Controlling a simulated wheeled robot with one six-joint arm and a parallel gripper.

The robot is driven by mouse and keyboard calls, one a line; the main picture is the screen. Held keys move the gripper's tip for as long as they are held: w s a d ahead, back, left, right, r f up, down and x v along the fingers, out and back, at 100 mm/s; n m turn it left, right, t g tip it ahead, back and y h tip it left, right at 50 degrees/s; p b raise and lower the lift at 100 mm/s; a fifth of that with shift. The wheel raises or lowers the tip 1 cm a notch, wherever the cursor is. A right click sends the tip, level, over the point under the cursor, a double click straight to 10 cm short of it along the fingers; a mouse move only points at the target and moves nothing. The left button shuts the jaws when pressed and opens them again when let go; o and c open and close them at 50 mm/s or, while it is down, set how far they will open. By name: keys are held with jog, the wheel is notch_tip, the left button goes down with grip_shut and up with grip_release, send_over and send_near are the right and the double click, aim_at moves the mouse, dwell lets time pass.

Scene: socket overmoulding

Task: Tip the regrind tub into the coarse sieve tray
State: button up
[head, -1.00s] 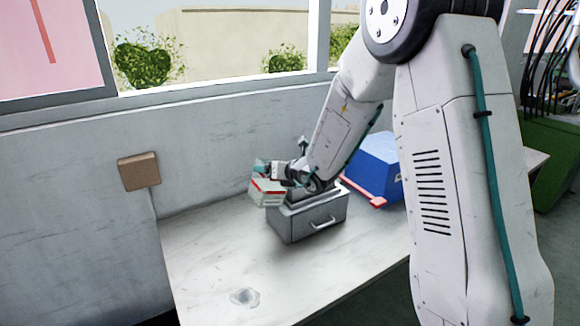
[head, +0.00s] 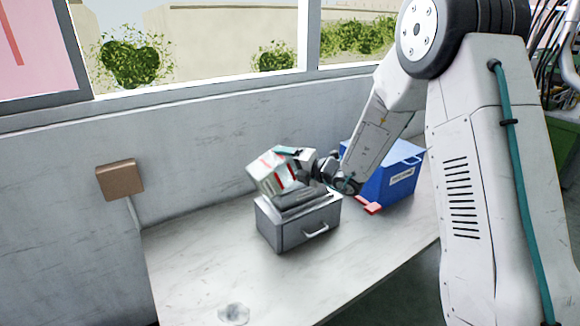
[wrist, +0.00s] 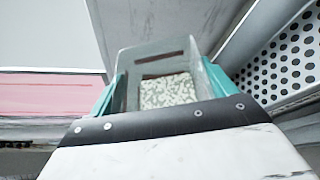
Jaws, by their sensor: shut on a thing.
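The regrind tub (head: 270,174), pale with red marks, is held tilted in the air above the grey drawer box. My gripper (head: 289,152) is shut on the tub from its right side. In the wrist view the teal fingers of my gripper (wrist: 163,85) press on both sides of the tub (wrist: 127,75), and speckled granules (wrist: 168,90) lie inside it. A light sheet with dark round holes (wrist: 285,62) stands to the right in the wrist view; I cannot tell whether it is the coarse sieve tray. I cannot make out sieve holes in the head view.
A grey box (head: 275,232) with a drawer handle stands on the bench (head: 190,255), with a darker top part (head: 300,199). A blue bin (head: 385,183) and a red piece (head: 368,207) are to its right. A clear round item (head: 234,313) lies at the front. The bench's left part is free.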

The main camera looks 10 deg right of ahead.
jog(key=m, duration=0.1)
jog(key=d+m+y, duration=0.1)
jog(key=m, duration=0.1)
jog(key=shift+w+r+t, duration=0.2)
jog(key=shift+r+t, duration=0.1)
jog(key=shift+r, duration=0.05)
jog(key=m, duration=0.1)
jog(key=d+m+t, duration=0.1)
jog(key=m+y, duration=0.1)
jog(key=shift+w+d+r+m+t, duration=0.15)
jog(key=shift+w+r+m+t, duration=0.1)
jog(key=shift+r+m+t, duration=0.05)
dwell(0.7)
jog(key=n, duration=0.1)
jog(key=a+n+g, duration=0.1)
jog(key=shift+s+f+n, duration=0.15)
jog(key=shift+s+n, duration=0.25)
jog(key=shift+h, duration=0.3)
jog(key=shift+s+a+f+n+g+h, duration=0.1)
jog(key=shift+a+f+n+g+h, duration=0.15)
jog(key=shift+n, duration=0.5)
jog(key=shift+s+a+f+n+g+h, duration=0.1)
jog(key=shift+a+n+g+h, duration=0.15)
jog(key=shift+n, duration=0.5)
jog(key=shift+a, duration=0.1)
